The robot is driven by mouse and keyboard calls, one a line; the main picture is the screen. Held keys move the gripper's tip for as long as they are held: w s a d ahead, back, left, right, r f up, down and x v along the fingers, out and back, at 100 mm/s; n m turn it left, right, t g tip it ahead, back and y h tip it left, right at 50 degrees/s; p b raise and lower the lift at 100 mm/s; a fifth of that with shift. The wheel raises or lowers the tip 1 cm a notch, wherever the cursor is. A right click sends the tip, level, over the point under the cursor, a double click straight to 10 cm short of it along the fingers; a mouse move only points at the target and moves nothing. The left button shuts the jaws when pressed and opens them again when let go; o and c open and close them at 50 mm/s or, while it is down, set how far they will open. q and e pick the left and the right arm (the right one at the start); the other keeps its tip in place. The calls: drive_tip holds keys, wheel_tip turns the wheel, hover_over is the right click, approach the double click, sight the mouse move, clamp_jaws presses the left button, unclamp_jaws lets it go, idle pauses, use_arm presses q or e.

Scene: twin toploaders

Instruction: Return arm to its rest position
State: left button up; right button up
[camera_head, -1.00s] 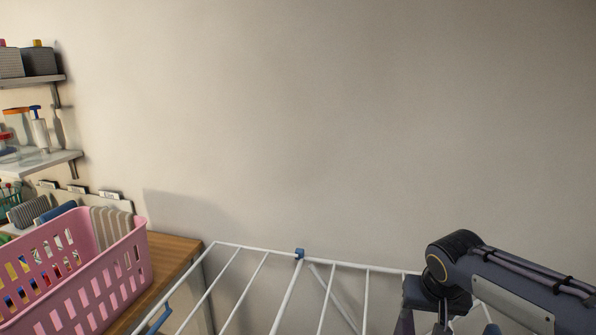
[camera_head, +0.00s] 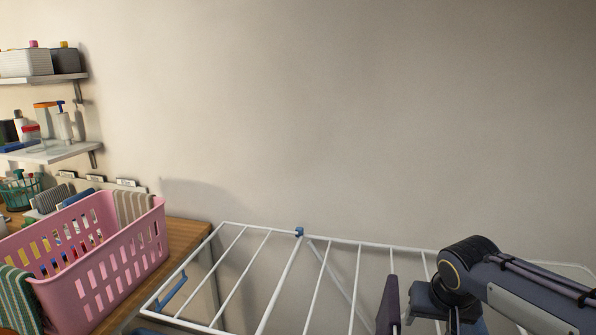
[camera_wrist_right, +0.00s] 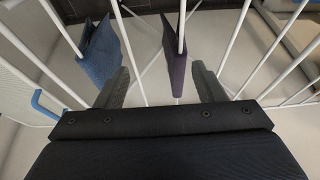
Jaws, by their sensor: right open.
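My right arm enters the head view at the lower right, above the white drying rack (camera_head: 262,268). In the right wrist view, my right gripper (camera_wrist_right: 160,84) is open, its two dark fingers spread apart with nothing gripped. A dark purple cloth (camera_wrist_right: 175,55) hangs over a rack rod just beyond the fingers, apart from them. What looks like the same cloth (camera_head: 389,308) shows left of my arm in the head view. A blue cloth (camera_wrist_right: 101,54) hangs on a neighbouring rod to the left. My left gripper is out of view.
A pink basket (camera_head: 118,268) with folded cloths stands on a wooden counter (camera_head: 188,234) at the left. Wall shelves (camera_head: 62,152) hold bottles and boxes. White rack rods (camera_wrist_right: 235,42) surround the right gripper. The wall space above the rack is clear.

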use_arm(q)
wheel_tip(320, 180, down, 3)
drive_tip(key=b, duration=0.3)
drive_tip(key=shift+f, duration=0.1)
use_arm(e)
drive_tip(key=s+a+f+y, duration=0.1)
drive_tip(key=s+f, duration=0.1)
drive_tip(key=s, duration=0.5)
drive_tip(key=s+a+f+y, duration=0.2)
drive_tip(key=s+f, duration=0.1)
drive_tip(key=s, duration=0.5)
drive_tip(key=s+a+f+n+t+y, duration=0.1)
drive_tip(key=s+f, duration=0.1)
drive_tip(key=s, duration=0.5)
drive_tip(key=shift+s+a+f+y, duration=0.25)
drive_tip(key=shift+a+y, duration=0.05)
drive_tip(key=shift+a, duration=0.1)
